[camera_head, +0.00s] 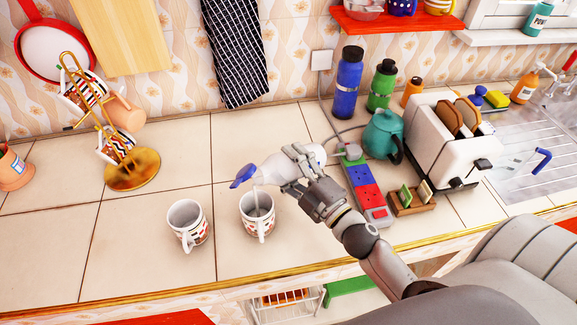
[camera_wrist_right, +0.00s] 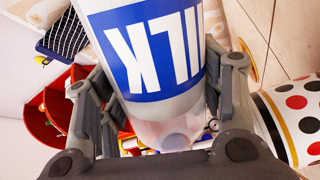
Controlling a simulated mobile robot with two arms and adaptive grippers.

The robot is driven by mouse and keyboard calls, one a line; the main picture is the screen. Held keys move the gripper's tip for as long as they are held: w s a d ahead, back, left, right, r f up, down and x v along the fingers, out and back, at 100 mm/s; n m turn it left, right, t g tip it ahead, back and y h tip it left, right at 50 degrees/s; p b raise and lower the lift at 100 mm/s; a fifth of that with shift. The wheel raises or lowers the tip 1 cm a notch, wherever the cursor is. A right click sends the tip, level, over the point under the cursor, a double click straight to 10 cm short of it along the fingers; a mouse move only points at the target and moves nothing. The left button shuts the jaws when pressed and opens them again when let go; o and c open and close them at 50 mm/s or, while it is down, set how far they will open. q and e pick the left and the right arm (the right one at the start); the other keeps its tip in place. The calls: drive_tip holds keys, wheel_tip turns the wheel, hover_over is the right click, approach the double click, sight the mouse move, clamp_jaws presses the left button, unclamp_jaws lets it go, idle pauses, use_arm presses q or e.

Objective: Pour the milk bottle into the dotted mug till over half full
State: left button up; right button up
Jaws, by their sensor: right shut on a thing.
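My right gripper (camera_head: 298,165) is shut on the white milk bottle (camera_head: 266,170). The bottle is tipped over to the left, with its blue cap (camera_head: 241,177) above a patterned mug (camera_head: 257,226). A thin pale stream seems to run from the bottle's mouth into this mug; the milk level is unclear. A second patterned mug (camera_head: 187,236) stands upright to the left, apart. In the right wrist view the bottle (camera_wrist_right: 150,50) shows its blue MILK label upside down between the fingers. A mug with red and black dots (camera_wrist_right: 297,125) is close at the right. My left gripper is not in view.
A power strip (camera_head: 365,187), a teal teapot (camera_head: 381,137) and a toaster (camera_head: 440,135) stand right of my gripper. A gold mug stand (camera_head: 132,170) with hanging mugs is at the left. The counter's front edge runs just below the mugs.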

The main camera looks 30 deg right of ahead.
drive_tip(key=shift+r+n, duration=0.3)
drive_tip(key=shift+n, duration=0.3)
idle(0.7)
